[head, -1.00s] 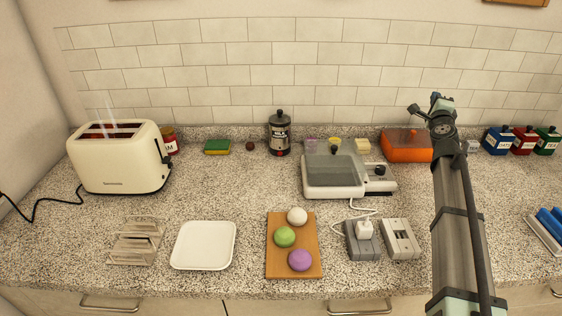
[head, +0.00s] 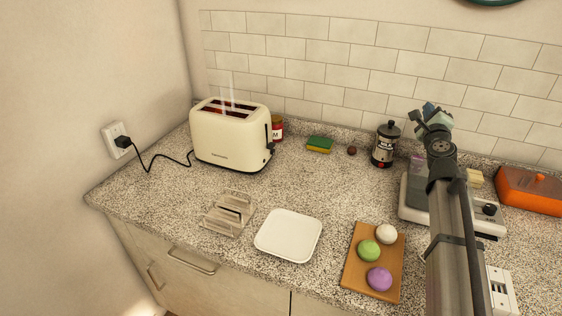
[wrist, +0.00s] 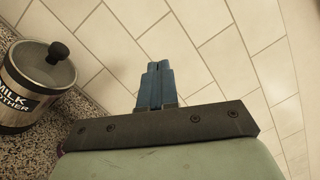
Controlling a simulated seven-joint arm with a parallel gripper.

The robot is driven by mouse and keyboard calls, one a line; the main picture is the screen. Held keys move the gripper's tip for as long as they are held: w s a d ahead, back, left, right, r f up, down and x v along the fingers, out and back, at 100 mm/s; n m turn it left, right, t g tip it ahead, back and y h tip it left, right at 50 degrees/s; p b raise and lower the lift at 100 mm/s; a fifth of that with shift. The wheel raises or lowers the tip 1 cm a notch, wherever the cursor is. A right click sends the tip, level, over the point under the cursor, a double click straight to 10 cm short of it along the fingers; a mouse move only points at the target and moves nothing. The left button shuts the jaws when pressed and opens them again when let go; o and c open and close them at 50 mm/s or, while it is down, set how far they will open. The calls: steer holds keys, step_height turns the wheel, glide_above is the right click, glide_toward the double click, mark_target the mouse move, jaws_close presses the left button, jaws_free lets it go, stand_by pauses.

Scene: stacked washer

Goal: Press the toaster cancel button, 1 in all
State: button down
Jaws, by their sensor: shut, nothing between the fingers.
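The cream toaster (head: 231,135) stands at the back left of the counter, with its lever side facing right. Steam-like wisps rise from its glowing slots. A dark lever and a small knob show on its right end; I cannot make out the cancel button. My gripper (head: 429,108) is raised at the right of the head view, in front of the tiled wall and well apart from the toaster. In the wrist view its blue fingers (wrist: 155,84) are together, with nothing between them.
A milk frother (head: 385,145), a sponge (head: 319,144) and a red jar (head: 277,129) stand along the back. A toast rack (head: 229,212), a white plate (head: 288,235) and a board (head: 355,268) with coloured balls lie in front. Counter between toaster and frother is mostly clear.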

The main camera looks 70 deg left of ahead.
mark_target(264, 161)
steer(key=s+a+f+g, duration=0.3)
steer(key=s+f, duration=0.3)
steer(key=s, duration=0.5)
steer(key=s+a+f+g, duration=0.4)
steer(key=s+f, duration=0.3)
steer(key=s, duration=0.5)
steer(key=s+a+f+g+h, duration=0.1)
steer(key=s+a+f+g, duration=0.3)
steer(key=s+f, duration=0.3)
steer(key=shift+s+a+g, duration=0.15)
steer(key=shift+s+g, duration=0.45)
steer(key=shift+s, duration=1.8)
steer(key=shift+a, duration=0.1)
steer(key=shift+s+a, duration=3.05)
steer(key=shift+s, duration=0.05)
steer(key=shift+s+a, duration=0.3)
